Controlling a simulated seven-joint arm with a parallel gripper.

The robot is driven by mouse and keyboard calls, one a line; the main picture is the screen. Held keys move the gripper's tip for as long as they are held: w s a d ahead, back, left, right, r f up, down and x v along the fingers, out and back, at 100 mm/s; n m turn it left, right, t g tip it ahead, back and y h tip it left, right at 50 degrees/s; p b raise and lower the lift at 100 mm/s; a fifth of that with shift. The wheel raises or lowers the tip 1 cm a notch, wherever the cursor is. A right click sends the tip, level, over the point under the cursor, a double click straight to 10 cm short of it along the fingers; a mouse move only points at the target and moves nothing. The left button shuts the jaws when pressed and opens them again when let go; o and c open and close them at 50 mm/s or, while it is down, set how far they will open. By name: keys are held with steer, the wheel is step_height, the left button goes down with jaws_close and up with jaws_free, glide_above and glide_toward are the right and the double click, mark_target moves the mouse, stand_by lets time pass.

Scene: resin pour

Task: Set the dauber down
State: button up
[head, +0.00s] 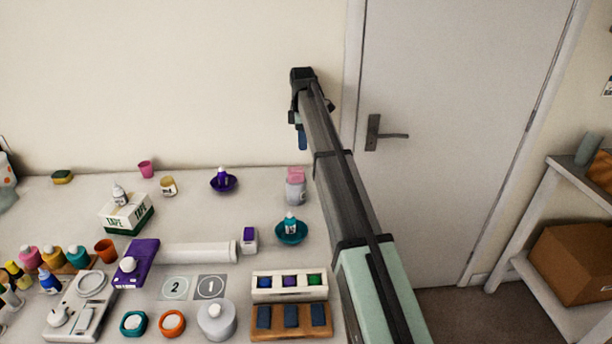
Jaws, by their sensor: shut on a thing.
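My gripper (299,121) is raised near the wall, above the back right of the table. It is shut on a small blue thing (302,138), which I take to be the dauber. The dauber hangs below the jaws, clear of the table; its upper part is hidden by the gripper, and its shape is too small to make out. Below it stands a pale jar (295,192) with a pink top.
The table (262,172) holds a wooden block with dark blue pads (291,333), a white rack with coloured pots (262,295), a teal bowl (290,237), a purple bowl (231,184) and a white tube (195,253). The back middle is fairly clear. A door (445,120) stands right.

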steer(key=f, duration=0.6)
steer(key=w+d+f, duration=0.1)
steer(key=f, duration=0.3)
steer(key=shift+d, duration=0.1)
steer(key=shift+f, duration=0.2)
steer(key=o, duration=1)
step_height(320, 180, up, 12)
steer(key=shift+r, duration=0.2)
